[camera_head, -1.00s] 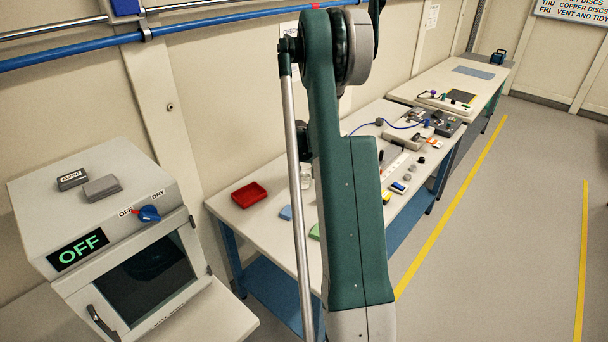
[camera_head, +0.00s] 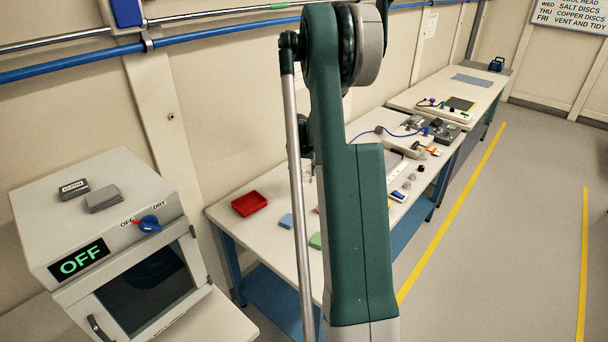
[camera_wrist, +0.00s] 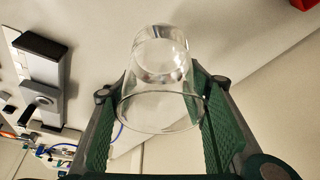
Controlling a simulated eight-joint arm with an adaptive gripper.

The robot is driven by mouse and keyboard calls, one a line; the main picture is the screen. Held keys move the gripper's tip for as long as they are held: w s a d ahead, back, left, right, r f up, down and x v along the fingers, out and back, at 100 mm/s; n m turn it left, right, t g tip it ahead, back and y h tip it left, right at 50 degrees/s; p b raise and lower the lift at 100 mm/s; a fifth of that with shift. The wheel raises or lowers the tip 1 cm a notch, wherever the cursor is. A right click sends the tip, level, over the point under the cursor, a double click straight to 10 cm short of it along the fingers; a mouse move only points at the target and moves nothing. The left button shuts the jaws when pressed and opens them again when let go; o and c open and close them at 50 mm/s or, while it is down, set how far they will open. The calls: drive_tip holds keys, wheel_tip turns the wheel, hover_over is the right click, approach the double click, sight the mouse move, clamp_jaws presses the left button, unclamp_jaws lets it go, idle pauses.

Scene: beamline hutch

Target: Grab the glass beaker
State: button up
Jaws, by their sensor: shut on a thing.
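The clear glass beaker (camera_wrist: 158,95) is in the middle of the wrist view, with its round rim towards the camera. My gripper (camera_wrist: 162,78) has its green ribbed pads on either side of the beaker and is shut on it. The pale bench top lies behind the beaker; I cannot tell whether its base touches it. In the head view my arm hides the gripper and nearly all of the beaker.
A red tray (camera_head: 250,203), a blue block (camera_head: 286,221) and a green block (camera_head: 315,241) are on the bench (camera_head: 262,235). Small tools and devices lie farther along it. A grey oven (camera_head: 120,250) reading OFF stands at left. The floor at right is clear.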

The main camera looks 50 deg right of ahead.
sight(304, 163)
drive_tip(key=shift+r, duration=1.5)
drive_tip(key=shift+r, duration=0.1)
